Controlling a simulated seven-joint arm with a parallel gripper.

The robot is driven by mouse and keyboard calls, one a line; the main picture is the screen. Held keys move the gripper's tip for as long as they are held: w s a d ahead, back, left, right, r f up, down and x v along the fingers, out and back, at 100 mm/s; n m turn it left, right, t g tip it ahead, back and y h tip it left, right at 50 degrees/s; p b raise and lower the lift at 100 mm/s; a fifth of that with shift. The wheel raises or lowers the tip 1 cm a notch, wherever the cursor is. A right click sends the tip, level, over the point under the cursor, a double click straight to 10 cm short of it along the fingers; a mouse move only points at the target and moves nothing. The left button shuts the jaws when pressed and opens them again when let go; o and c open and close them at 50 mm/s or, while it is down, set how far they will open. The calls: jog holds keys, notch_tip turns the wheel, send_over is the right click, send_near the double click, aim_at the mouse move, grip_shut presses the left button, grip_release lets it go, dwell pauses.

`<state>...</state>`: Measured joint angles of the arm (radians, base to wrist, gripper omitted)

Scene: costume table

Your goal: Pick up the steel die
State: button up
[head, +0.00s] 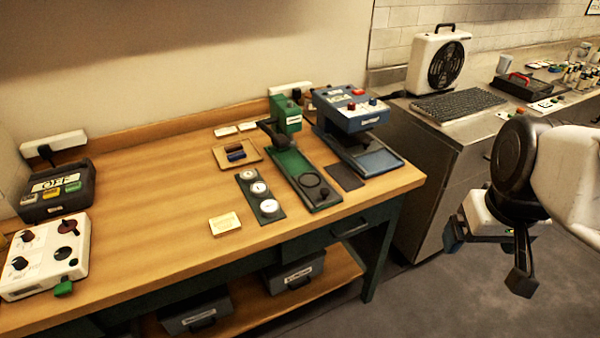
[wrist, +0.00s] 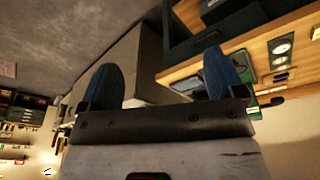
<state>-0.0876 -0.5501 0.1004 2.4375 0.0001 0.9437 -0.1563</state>
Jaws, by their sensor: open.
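A dark green strip (head: 268,213) on the wooden table holds three round pale metal discs, one (head: 258,188) in its middle; they may include the steel die, but I cannot tell which piece it is. The strip also shows at the upper right of the wrist view (wrist: 270,72). My gripper (head: 487,260) is off the table's right end, above the grey floor. Its two blue fingers stand wide apart and empty in the wrist view (wrist: 162,86).
A green lever press (head: 291,165) and a blue machine (head: 349,110) stand right of the strip. A tan tray (head: 250,152) lies behind it, and a small cream block (head: 225,223) in front-left. The table's left middle is clear. A steel counter (head: 440,125) stands at right.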

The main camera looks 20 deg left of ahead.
jog(key=w+a+r+n, duration=0.1)
jog(key=w+a+n, duration=0.5)
jog(key=w+a, duration=0.35)
jog(key=n+g, duration=0.2)
jog(key=n, duration=1.2)
send_over(270, 205)
notch_tip(270, 205, down, 10)
jog(key=shift+r, duration=0.2)
jog(key=shift+f, duration=5.25)
